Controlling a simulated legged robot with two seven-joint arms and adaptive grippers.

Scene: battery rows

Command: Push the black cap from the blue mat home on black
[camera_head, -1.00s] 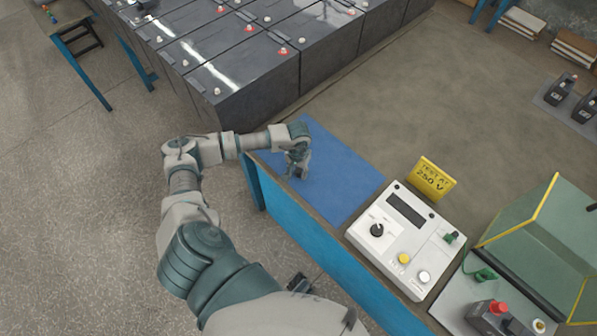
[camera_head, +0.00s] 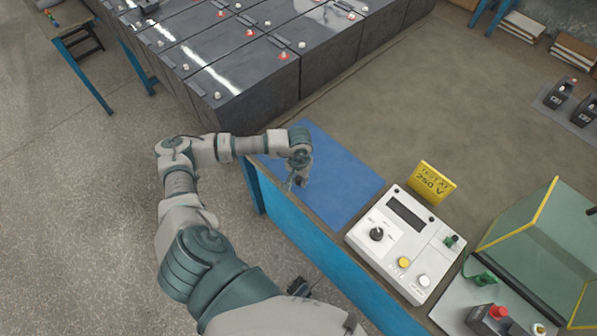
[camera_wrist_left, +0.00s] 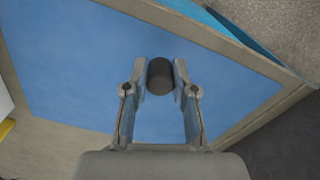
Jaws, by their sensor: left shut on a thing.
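My left gripper (camera_head: 292,184) is over the left part of the blue mat (camera_head: 335,185) on the bench. In the left wrist view, its two fingers (camera_wrist_left: 160,80) are shut on the black cap (camera_wrist_left: 160,76), a dark, rounded piece between the fingertips. The blue mat (camera_wrist_left: 75,60) lies behind it. In the head view the cap is too small and hidden to make out. A white meter (camera_head: 405,245) with a dark display and a black knob (camera_head: 376,234) stands to the right of the mat. My right gripper is not in view.
A yellow sign (camera_head: 432,182) stands behind the meter. A green box with yellow edges (camera_head: 535,240) and a red-capped block (camera_head: 490,318) are at the right. Rows of dark batteries (camera_head: 255,105) with red and white caps stand behind. Most of the mat is clear.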

